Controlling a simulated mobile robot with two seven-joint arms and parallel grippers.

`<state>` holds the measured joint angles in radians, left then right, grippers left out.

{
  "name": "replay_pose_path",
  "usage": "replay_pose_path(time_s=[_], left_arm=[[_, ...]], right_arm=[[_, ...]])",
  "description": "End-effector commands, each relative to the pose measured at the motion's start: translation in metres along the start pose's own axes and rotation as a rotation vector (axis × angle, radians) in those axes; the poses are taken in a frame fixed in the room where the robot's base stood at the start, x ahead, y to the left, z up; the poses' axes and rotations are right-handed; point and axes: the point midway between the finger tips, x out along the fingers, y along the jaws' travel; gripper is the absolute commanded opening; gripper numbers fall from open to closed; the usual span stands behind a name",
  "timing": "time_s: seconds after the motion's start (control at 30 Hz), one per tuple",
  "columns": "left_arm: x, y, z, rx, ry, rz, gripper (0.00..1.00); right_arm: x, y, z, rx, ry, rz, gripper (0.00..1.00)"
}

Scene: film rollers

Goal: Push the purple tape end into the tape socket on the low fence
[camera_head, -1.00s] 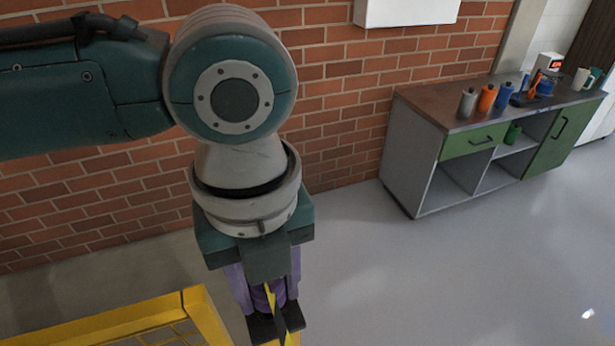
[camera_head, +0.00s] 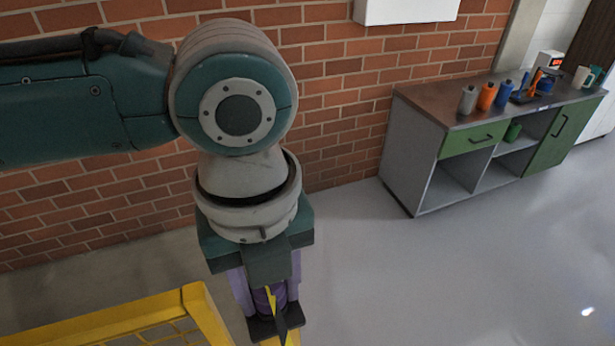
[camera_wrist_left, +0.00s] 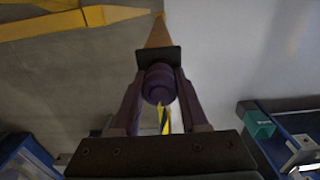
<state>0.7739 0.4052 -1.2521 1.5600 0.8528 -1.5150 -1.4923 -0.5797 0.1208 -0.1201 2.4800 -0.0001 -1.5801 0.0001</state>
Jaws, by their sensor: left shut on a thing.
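My left gripper (camera_head: 268,298) points down and is shut on the purple tape end (camera_head: 262,302), a short ribbed cylinder between its fingers. The purple tape end also shows in the left wrist view (camera_wrist_left: 159,84). A yellow-and-black striped tape (camera_wrist_left: 165,118) comes off it. The tape socket, a dark block (camera_wrist_left: 158,57) on a yellow post of the low fence, is right at the tape end; it also shows in the head view (camera_head: 266,328). I cannot tell whether the tape end is inside it. The low fence (camera_head: 130,318) is yellow with mesh. My right gripper is not in view.
A grey-and-green workbench (camera_head: 480,140) with bottles and cups stands against the brick wall (camera_head: 345,110) at the right. The grey floor (camera_head: 430,270) between is clear. A blue-and-teal object (camera_wrist_left: 262,125) shows at the right in the wrist view.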

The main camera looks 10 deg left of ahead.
Motion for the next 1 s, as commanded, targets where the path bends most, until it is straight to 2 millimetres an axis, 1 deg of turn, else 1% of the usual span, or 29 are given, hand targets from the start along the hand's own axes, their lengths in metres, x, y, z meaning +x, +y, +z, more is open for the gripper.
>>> replay_pose_path(time_s=[0.03,0.07,0.33,0.57,0.67,0.77,1.0], left_arm=[[0.001,0.000,0.000,0.000,0.000,0.000,0.45],[0.001,0.000,0.000,0.000,0.000,0.000,0.48],[0.000,0.000,0.000,0.000,0.000,0.000,0.78],[0.000,0.000,0.000,0.000,0.000,0.000,0.79],[-0.004,-0.001,0.000,0.001,0.000,-0.002,0.79],[-0.017,-0.001,0.001,0.001,-0.002,-0.005,0.79],[-0.065,-0.002,0.001,0.002,-0.003,-0.007,0.79]], right_arm=[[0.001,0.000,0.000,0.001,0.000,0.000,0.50],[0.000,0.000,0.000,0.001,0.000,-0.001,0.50],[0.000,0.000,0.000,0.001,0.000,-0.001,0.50],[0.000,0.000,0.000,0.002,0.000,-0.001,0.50],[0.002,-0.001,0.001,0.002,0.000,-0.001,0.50],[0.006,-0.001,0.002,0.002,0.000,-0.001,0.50],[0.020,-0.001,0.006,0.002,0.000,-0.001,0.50]])
